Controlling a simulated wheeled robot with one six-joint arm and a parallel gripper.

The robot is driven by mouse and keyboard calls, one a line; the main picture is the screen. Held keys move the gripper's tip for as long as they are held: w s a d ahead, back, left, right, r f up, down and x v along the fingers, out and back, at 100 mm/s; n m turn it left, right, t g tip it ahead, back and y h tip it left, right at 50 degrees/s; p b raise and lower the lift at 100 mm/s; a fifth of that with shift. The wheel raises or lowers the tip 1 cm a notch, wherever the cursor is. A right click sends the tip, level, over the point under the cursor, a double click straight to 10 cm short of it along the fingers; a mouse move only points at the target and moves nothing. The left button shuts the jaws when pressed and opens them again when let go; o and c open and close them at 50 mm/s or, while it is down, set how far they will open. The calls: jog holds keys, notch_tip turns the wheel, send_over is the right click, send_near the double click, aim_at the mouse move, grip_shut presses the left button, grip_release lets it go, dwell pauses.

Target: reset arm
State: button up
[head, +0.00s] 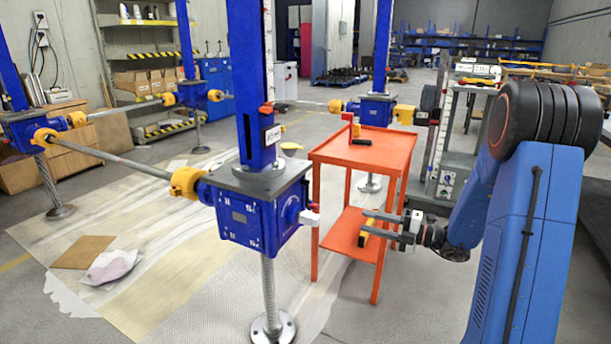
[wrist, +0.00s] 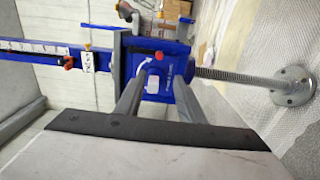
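My gripper (head: 372,225) is at the end of my blue arm, in front of the orange cart in the head view. Its two fingers point left and are apart, with nothing seen between them. The wrist view also shows the two grey fingers (wrist: 158,88) with a gap, the blue jack housing (wrist: 170,72) behind them. The nearest screw jack (head: 262,203) is a blue box on a threaded steel rod, left of my gripper and apart from it. A white-tipped shaft (head: 309,217) sticks out of its right side.
The orange cart (head: 368,145) stands beside the jack, a red-and-black item (head: 356,130) on top. A small yellow-and-black item (head: 365,233) shows near my fingers. More jacks (head: 375,108), linked by steel shafts, stand behind and left. Floor at front left holds cardboard (head: 83,252).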

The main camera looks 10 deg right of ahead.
jog(key=s+a+r+n+g+h, duration=0.2)
jog(key=s+a+n+g, duration=0.4)
jog(key=s+n, duration=0.45)
jog(key=s+a+r+n+g+h, duration=0.2)
jog(key=s+a+n+g, duration=0.1)
jog(key=s+a+n, duration=0.65)
jog(key=s+d+r+n+t+h, duration=0.1)
jog(key=s+d+n+h, duration=0.4)
jog(key=s+n, duration=0.3)
jog(key=s+d+r+n+t+h, duration=0.1)
jog(key=s+d+n+t+h, duration=0.1)
jog(key=s+d+n+h, duration=0.3)
jog(key=s+d+n, duration=0.1)
jog(key=s+n, duration=0.3)
jog(key=n, duration=0.6)
jog(key=shift+r+h, duration=0.25)
jog(key=shift+h, duration=0.05)
jog(key=shift+d, duration=0.1)
jog(key=shift+c, duration=0.5)
